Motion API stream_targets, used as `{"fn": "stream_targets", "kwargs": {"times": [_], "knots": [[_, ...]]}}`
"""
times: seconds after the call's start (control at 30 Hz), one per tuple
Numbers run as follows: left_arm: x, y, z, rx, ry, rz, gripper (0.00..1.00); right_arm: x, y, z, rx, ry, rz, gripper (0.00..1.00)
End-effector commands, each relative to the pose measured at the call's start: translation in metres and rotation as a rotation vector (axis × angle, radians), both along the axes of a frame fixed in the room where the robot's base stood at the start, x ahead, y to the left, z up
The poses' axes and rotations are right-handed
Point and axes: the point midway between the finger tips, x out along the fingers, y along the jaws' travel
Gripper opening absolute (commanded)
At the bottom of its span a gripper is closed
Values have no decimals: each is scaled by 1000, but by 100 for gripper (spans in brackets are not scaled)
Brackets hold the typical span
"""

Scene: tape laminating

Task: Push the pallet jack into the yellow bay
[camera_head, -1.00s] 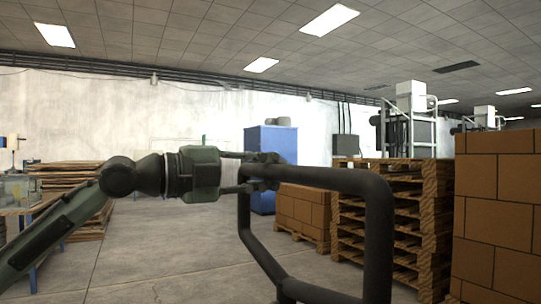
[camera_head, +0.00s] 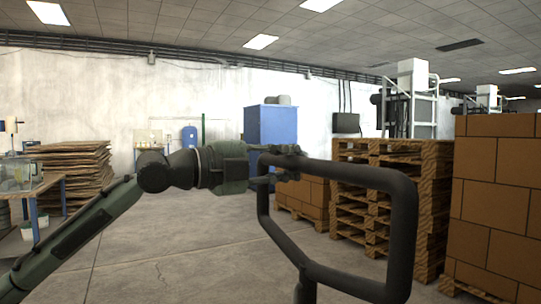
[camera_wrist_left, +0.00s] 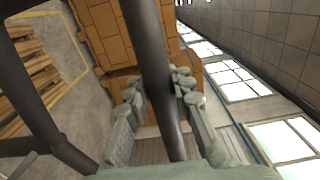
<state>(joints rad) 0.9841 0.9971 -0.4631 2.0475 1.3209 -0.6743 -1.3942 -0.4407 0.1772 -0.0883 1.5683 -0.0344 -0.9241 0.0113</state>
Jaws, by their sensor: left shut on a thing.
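The pallet jack shows only as its dark looped handle (camera_head: 403,230), in the middle right of the head view; its body and forks are out of view. My left gripper (camera_head: 284,165) is shut on the upper left part of the handle loop. In the left wrist view the dark handle bar (camera_wrist_left: 148,50) runs between the two fingers of my left gripper (camera_wrist_left: 160,95). A yellow floor line (camera_wrist_left: 82,48) shows at the upper left of that view; I cannot tell whether it bounds the yellow bay. My right gripper is not in view.
Stacked wooden pallets (camera_head: 350,200) and brown cartons (camera_head: 495,200) stand to the right. A blue cabinet (camera_head: 271,138) stands ahead near the wall. The floor (camera_head: 180,240) left of the handle is clear.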

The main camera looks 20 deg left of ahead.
Motion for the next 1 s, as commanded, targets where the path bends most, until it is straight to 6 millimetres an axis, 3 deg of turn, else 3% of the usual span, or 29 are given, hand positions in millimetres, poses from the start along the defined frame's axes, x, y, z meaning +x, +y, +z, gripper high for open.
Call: {"fn": "stream_targets", "kwargs": {"times": [0.47,1.0], "knots": [[3,-4,0,0,0,-2,0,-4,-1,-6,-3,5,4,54],[42,-39,1,-3,-2,-4,0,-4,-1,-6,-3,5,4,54]]}}
